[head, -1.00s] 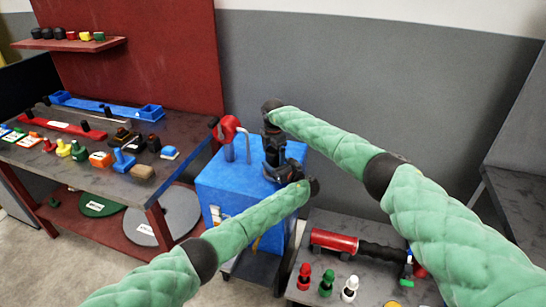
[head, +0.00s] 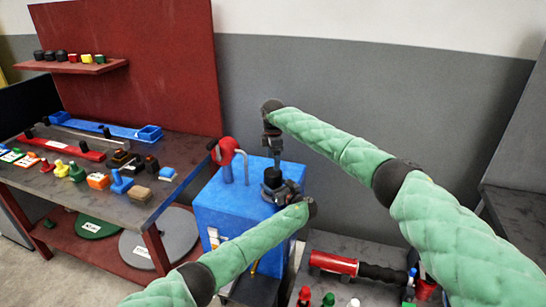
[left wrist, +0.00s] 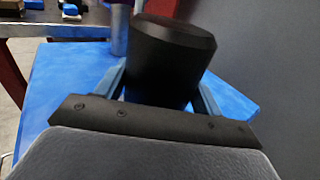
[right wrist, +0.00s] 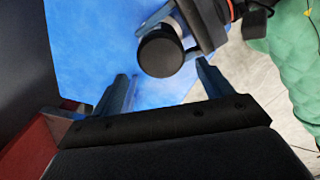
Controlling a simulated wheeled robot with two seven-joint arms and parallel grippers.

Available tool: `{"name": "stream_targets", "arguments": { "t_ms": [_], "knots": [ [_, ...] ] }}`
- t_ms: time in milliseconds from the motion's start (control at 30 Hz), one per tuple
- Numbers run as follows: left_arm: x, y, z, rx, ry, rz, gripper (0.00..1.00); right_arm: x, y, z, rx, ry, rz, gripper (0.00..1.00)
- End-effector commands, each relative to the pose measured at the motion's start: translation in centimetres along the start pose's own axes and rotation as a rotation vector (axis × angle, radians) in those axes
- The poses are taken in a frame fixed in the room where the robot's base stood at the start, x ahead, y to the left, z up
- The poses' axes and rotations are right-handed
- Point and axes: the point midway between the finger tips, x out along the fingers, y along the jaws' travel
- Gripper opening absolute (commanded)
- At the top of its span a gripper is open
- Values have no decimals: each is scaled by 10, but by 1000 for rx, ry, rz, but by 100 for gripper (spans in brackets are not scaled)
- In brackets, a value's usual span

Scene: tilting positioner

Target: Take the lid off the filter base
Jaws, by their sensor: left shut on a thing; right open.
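The filter (head: 272,176) is a dark cylinder standing upright over the blue cabinet top. Its black round top faces up in the right wrist view (right wrist: 160,54), with a pale part showing beside it. I cannot tell lid from base by a seam. My left gripper (head: 284,192) is shut around the filter low on its side; in the left wrist view the black body (left wrist: 168,62) stands between the fingers. My right gripper (head: 277,160) is open and empty above the filter, pointing down, apart from it.
The blue cabinet (head: 222,205) carries a red-headed fixture (head: 225,150) and a thin bent pipe left of the filter. A workbench (head: 130,208) with many small parts stands at left. A low dark table (head: 335,240) with a red-and-black cylinder (head: 335,263) is at lower right.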

Motion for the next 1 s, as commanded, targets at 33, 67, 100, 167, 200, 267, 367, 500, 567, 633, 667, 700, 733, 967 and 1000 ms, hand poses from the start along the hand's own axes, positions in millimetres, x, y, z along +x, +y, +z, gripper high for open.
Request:
{"name": "stream_targets", "arguments": {
  "t_ms": [33, 67, 100, 167, 200, 267, 367, 500, 567, 633, 667, 700, 733, 967, 1000],
  "knots": [
    [-2, -1, -1, 0, 1, -1, 4, 8, -1, 0, 0, 0, -2, 79],
    [-2, -1, -1, 0, 1, -1, 4, 12, -1, 0, 0, 0, -3, 79],
    [-2, -1, -1, 0, 1, -1, 4, 18, -1, 0, -1, 0, -2, 79],
    [-2, -1, 0, 0, 1, -2, 4, 28, -1, 0, -1, 0, -2, 79],
    [-2, -1, 0, 0, 1, -1, 4, 34, -1, 0, -1, 0, -2, 79],
    [-2, -1, 0, 0, 1, -2, 4, 44, -1, 0, -2, 0, -2, 79],
    [-2, -1, 0, 0, 1, -2, 4, 60, -1, -1, -1, 1, -2, 79],
    [-2, -1, 0, 0, 1, -2, 4, 80, -1, 0, -1, 0, -1, 79],
    [-2, -1, 0, 0, 1, -2, 4, 88, -1, 0, -2, 0, -1, 79],
    [-1, -1, 0, 0, 1, -2, 4, 96, -1, 0, -1, 0, -1, 79],
    [-1, -1, 0, 0, 1, -2, 4, 98, 0, 0, -1, 0, -1, 79],
    [-1, -1, 0, 0, 1, -2, 4, 101, 0, 0, -1, 0, 0, 79],
    [-1, -1, 0, 0, 1, -2, 4, 103, 0, 0, -1, 0, 0, 79],
    [-1, -1, 0, -1, 1, -2, 4, 109, 0, 0, -2, 0, 1, 79],
    [-1, -1, 0, -1, 1, -2, 4, 109, 0, 0, -2, 0, 1, 79]
  ]
}}
